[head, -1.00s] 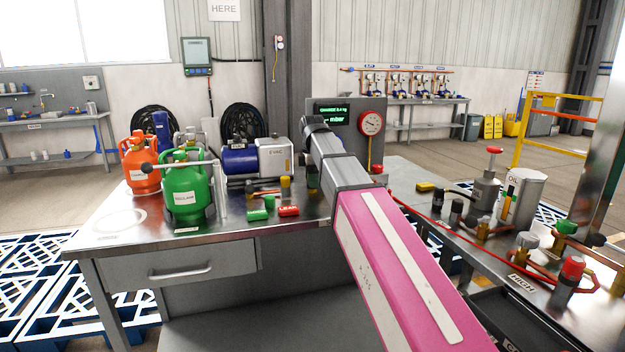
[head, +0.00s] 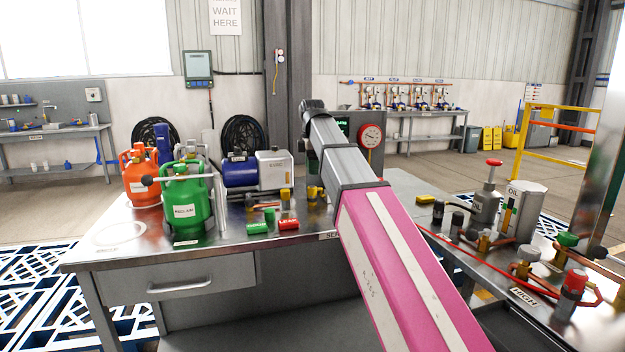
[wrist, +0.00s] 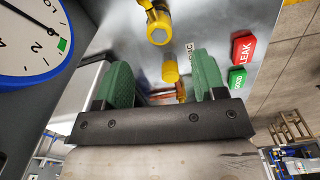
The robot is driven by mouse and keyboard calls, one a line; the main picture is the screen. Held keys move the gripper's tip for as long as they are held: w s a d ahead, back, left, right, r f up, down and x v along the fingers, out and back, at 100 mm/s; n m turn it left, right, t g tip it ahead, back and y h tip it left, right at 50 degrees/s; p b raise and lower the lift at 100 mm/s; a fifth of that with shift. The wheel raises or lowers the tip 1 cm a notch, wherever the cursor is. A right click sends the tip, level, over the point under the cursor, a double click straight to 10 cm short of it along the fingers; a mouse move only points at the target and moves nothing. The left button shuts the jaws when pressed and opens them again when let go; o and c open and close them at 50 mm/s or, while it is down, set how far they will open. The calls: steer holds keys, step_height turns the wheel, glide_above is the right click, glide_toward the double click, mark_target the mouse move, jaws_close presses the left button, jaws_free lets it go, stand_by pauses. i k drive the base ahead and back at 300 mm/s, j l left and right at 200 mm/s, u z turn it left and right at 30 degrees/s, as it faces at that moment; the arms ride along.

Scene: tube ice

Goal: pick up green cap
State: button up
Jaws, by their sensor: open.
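A small green cap-like piece (head: 269,215) stands on the steel bench near the green and red tags; it is too small to be sure of. Another green cap (head: 568,240) tops a brass valve on the right bench. My gripper (wrist: 162,82) is open in the wrist view, with its two green-padded fingers apart and nothing held between them. A yellow-capped fitting (wrist: 170,70) shows beyond the gap between the fingers. In the head view my arm hides the gripper and part of the bench behind it.
The green GOOD tag (head: 257,228) and red LEAK tag (head: 289,224) lie near the bench front. The green cylinder (head: 186,205) and orange cylinder (head: 141,180) stand left, a blue pump (head: 240,172) behind. A round gauge (wrist: 30,35) is close at upper left.

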mark_target(270, 214)
steer(key=k, duration=1)
